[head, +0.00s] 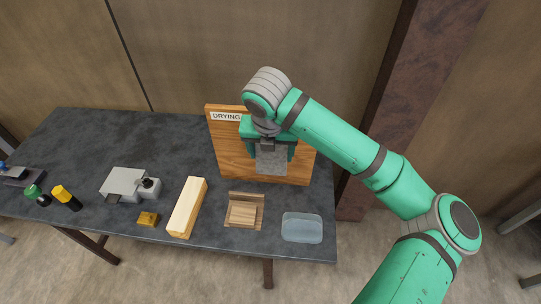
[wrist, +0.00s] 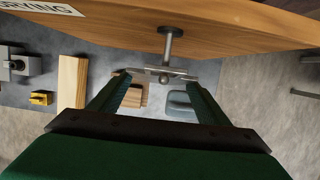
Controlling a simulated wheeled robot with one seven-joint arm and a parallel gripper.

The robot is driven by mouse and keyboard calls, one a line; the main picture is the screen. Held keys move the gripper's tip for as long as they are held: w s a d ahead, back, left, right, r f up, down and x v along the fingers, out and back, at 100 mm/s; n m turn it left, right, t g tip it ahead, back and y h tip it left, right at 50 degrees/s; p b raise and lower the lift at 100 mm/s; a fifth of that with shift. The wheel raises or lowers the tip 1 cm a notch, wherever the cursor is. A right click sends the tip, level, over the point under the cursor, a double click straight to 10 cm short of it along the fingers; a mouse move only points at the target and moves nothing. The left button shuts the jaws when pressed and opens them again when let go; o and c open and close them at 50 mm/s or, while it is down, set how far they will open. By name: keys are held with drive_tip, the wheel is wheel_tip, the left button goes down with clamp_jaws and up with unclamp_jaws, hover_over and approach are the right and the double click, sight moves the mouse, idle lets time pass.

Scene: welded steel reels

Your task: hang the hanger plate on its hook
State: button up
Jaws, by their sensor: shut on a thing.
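The hanger plate (head: 271,162), a grey slab, hangs from my gripper (head: 270,152) in front of the upright wooden drying board (head: 228,160). In the wrist view the plate (wrist: 138,72) is a thin edge-on strip between the two fingertips (wrist: 158,82), which are shut on it. The hook, a metal peg (wrist: 170,45), sticks out from the board's face and ends in a small knob. The peg meets the plate's line near its middle; whether it passes through the plate I cannot tell. In the head view my gripper hides the hook.
The dark table holds a long wooden block (head: 187,208), a small wooden tray (head: 243,211), a translucent blue container (head: 302,228), a yellow block (head: 148,219) and a grey device (head: 124,183). A rusty column (head: 400,100) rises behind my arm.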

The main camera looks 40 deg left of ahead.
drive_tip(key=shift+w+a, duration=0.25)
drive_tip(key=shift+w, duration=0.15)
drive_tip(key=shift+w+a+f, duration=0.3)
drive_tip(key=shift+w+f, duration=0.15)
drive_tip(key=shift+f, duration=0.05)
drive_tip(key=shift+f, duration=0.1)
idle(0.7)
drive_tip(key=o, duration=1.3)
drive_tip(key=shift+o, duration=0.3)
drive_tip(key=v, duration=1)
drive_tip(key=shift+r, duration=0.4)
drive_tip(key=shift+s+d, duration=0.1)
